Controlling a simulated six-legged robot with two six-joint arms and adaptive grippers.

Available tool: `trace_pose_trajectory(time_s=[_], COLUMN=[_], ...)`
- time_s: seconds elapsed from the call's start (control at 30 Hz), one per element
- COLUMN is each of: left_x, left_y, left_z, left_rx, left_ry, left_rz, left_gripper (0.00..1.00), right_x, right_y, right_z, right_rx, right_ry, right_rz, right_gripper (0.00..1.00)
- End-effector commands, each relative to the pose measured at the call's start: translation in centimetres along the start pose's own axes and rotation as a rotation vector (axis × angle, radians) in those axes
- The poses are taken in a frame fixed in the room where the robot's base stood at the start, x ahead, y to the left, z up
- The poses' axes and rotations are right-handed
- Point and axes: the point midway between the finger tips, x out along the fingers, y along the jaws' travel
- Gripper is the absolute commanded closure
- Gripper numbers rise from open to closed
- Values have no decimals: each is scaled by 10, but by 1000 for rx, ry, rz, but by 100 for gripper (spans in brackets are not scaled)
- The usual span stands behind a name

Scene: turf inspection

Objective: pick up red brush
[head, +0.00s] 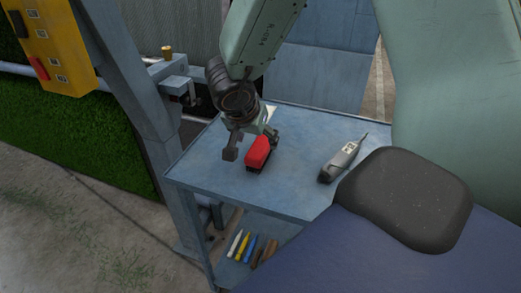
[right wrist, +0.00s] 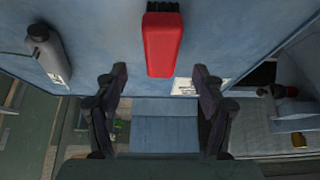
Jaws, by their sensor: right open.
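The red brush (head: 258,152) lies on the blue table top (head: 215,170), with its red back up and dark bristles below. In the right wrist view the brush (right wrist: 161,42) is at the top middle, ahead of and between the two fingers. My right gripper (head: 250,148) is just above the table beside the brush, one finger on its left and the other close to its far right end. In the right wrist view my right gripper (right wrist: 160,80) is open and empty. I cannot tell whether a finger touches the brush. My left gripper is not in view.
A grey handheld device (head: 343,160) lies right of the brush, and it also shows in the right wrist view (right wrist: 48,52). Several coloured markers (head: 247,246) lie on the lower shelf. A yellow control box (head: 48,45) and a metal post stand at the left. The table's front left is clear.

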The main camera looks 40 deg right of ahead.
Motion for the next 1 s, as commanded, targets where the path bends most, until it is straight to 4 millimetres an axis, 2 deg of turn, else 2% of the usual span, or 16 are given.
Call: trace_pose_trajectory(time_s=[0.1,0.27,0.6,1.0], left_x=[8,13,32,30], left_y=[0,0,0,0], left_z=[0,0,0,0], left_rx=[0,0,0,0], left_ry=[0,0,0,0], left_rz=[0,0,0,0], left_gripper=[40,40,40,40], right_x=[16,26,71,72], right_y=[0,-1,-4,-4], right_z=[4,4,4,0], right_rx=[1,-1,1,0], right_ry=[-3,0,-1,0], right_rz=[2,1,1,1], right_gripper=[30,30,30,30])
